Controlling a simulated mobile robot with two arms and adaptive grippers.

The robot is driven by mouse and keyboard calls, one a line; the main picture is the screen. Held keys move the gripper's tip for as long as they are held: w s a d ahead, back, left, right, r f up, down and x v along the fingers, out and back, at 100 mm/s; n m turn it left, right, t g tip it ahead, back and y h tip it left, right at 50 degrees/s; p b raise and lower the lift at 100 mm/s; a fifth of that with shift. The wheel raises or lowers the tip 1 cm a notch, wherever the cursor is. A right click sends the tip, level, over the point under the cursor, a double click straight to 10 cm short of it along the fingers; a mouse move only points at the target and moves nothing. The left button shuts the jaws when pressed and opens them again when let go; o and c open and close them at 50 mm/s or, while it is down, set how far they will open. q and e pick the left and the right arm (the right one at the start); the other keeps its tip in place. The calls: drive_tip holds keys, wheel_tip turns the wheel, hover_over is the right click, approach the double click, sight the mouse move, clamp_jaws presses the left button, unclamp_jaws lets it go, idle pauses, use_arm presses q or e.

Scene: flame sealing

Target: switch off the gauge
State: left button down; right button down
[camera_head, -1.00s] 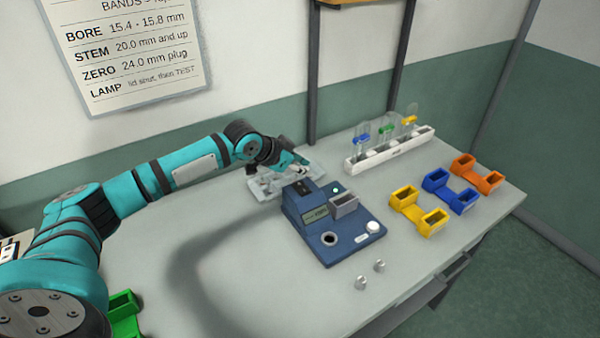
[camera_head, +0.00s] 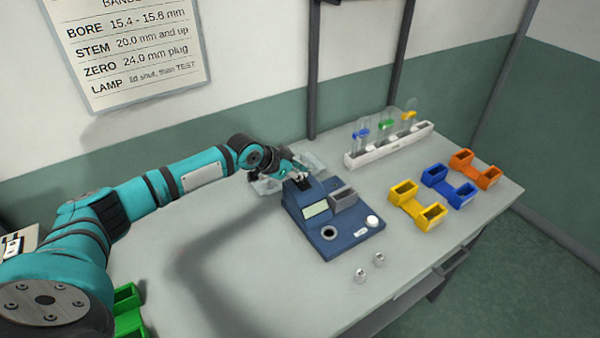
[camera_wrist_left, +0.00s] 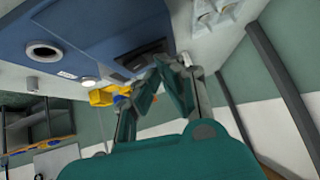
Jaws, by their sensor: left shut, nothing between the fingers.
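The blue gauge (camera_head: 338,238) stands on the grey table, with a pale display (camera_head: 317,209) that shows no readable digits. It has a grey box-shaped part, a round dark-centred socket (camera_head: 329,233) and a white round button (camera_head: 373,222). My left gripper (camera_head: 303,177) is shut and empty at the dark switch area on the gauge's raised back part. In the left wrist view the fingertips (camera_wrist_left: 166,62) are close to a dark recess (camera_wrist_left: 140,60) in the blue housing (camera_wrist_left: 85,30); I cannot tell whether they touch. My right gripper is out of view.
A white rack (camera_head: 390,147) with several capped tubes stands at the back. Yellow (camera_head: 410,207), blue (camera_head: 440,186) and orange (camera_head: 475,170) holders lie to the right. Two small metal plugs (camera_head: 370,267) lie near the front edge.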

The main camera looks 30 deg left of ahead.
use_arm(q)
drive_tip(key=shift+s+d+f, duration=0.1)
drive_tip(key=shift+s+d+p, duration=0.35)
drive_tip(key=shift+d+p, duration=0.1)
drive_tip(key=shift+p, duration=0.35)
drive_tip(key=shift+s+d+f, duration=0.15)
drive_tip(key=shift+d, duration=0.05)
drive_tip(key=shift+s, duration=0.1)
drive_tip(key=v, duration=1.2)
drive_tip(key=shift+w+r, duration=0.3)
drive_tip(key=shift+r, duration=0.05)
drive_tip(key=shift+a, duration=0.1)
